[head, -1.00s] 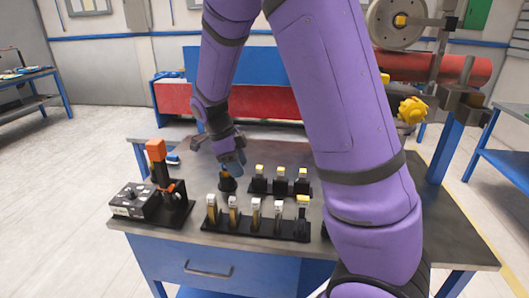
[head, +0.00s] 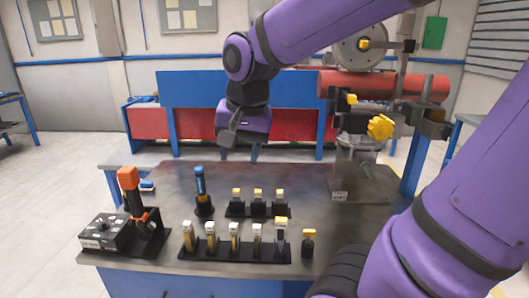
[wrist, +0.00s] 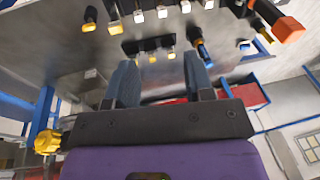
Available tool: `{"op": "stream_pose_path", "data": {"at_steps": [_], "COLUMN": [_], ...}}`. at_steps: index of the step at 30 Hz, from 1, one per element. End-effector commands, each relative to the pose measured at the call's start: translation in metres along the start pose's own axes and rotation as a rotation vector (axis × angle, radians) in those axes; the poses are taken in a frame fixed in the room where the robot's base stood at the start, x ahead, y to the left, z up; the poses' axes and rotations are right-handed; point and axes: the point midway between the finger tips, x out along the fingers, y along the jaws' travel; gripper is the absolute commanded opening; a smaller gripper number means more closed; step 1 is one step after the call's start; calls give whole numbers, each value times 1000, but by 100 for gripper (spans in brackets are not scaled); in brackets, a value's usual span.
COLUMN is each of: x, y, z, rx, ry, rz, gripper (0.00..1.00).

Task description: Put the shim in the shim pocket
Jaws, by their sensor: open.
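My gripper (head: 240,150) is open and empty, raised above the far part of the bench with its fingers pointing down. Its two fingers also show apart in the wrist view (wrist: 160,78), with nothing between them. I cannot tell for sure which piece is the shim or which slot is the shim pocket. A long front rack (head: 190,262) holds several upright pieces with pale or yellow tops and brass bodies. A shorter rack (head: 246,212) behind it holds three yellow-topped pieces. A single yellow-topped piece (head: 308,243) stands at the front rack's right.
A blue-handled tool (head: 200,182) stands upright in a round black holder. An orange-handled device (head: 128,180) and a black control box (head: 105,232) stand at the left. A machine with yellow knobs (head: 380,127) stands at the back right.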

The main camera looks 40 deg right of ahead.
Motion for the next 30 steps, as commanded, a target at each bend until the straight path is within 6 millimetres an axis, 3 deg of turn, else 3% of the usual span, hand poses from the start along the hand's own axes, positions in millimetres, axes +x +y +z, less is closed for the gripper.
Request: {"op": "stream_pose_path", "data": {"at_steps": [6,15,30], "x": [-28,-45,-46], "y": [21,39,41], "z": [31,61,65], "rx": [-343,-676,-727], "ry": [100,215,230], "rz": [-68,-82,-79], "gripper": [48,48,48]}}
